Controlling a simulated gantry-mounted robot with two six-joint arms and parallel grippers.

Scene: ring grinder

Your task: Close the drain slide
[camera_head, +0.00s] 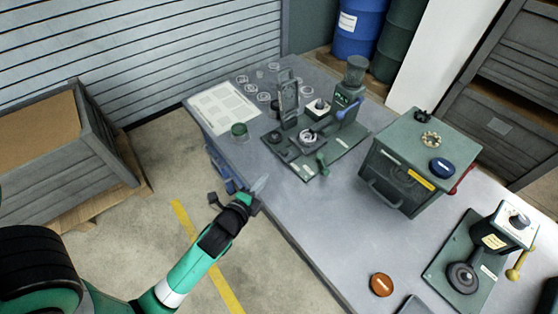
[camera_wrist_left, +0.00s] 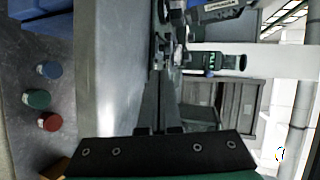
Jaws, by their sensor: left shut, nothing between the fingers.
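The ring grinder (camera_head: 338,146) stands on a green base plate at the far end of the table. It has a dark upright frame (camera_head: 288,98), a blue lever (camera_head: 347,108) and a green-handled part (camera_head: 322,162) at its near edge. I cannot tell for certain which part is the drain slide or how it is set. My left gripper (camera_head: 262,184) is shut and empty in front of the table's left edge, apart from the grinder. Its closed fingers (camera_wrist_left: 158,98) show in the left wrist view. My right gripper is not in view.
A green box (camera_head: 405,165) with a blue knob on top stands right of the grinder. A second machine (camera_head: 468,279) and an orange disc (camera_head: 381,284) are nearer. A white sheet (camera_head: 222,107) and several rings lie left. A wooden crate (camera_head: 100,135) stands on the floor.

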